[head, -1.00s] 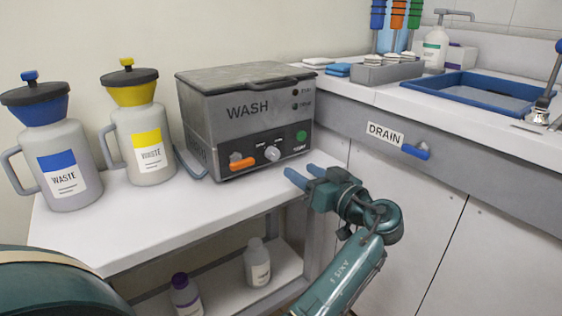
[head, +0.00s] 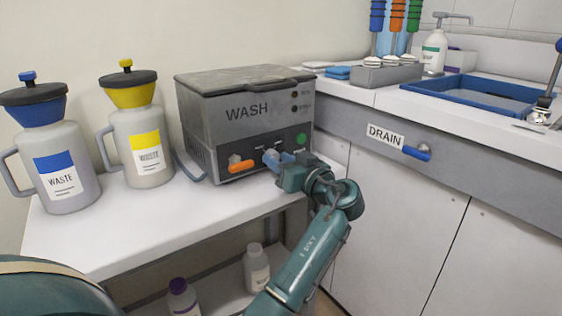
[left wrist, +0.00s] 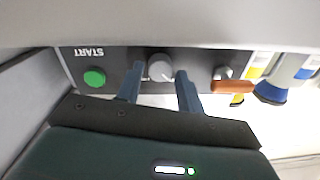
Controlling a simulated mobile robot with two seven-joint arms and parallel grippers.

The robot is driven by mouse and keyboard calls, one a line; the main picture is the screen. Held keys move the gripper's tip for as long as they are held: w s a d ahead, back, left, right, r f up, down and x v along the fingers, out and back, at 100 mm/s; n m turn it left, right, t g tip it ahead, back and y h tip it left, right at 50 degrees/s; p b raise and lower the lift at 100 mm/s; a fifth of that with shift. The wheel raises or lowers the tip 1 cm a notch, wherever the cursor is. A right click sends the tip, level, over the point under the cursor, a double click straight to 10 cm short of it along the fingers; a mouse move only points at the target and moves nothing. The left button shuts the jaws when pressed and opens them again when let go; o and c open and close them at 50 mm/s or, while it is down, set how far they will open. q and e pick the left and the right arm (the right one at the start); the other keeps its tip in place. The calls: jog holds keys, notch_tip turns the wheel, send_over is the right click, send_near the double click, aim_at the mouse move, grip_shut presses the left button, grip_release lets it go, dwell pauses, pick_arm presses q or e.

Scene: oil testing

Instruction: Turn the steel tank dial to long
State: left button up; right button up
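The steel tank (head: 240,105), a grey lidded box marked WASH, stands on the white bench against the wall. Its dial (left wrist: 160,68) is a round grey knob on the dark front panel, seen in the left wrist view. My left gripper (head: 272,157) is in front of that panel. In the left wrist view its two blue fingers (left wrist: 159,76) are open, one on each side of the dial, with a small gap visible on both sides. In the head view the fingers largely hide the dial. The dial's setting marks are not readable. My right gripper is not in view.
On the panel, an orange-handled lever (head: 242,166) and a green START button (head: 301,138) flank the dial. Two waste jugs, blue-topped (head: 66,160) and yellow-topped (head: 143,140), stand left of the tank. A counter with a DRAIN handle (head: 417,153) is at the right.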

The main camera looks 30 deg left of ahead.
pick_arm(q)
jog(key=c, duration=0.6)
jog(key=shift+c, duration=0.2)
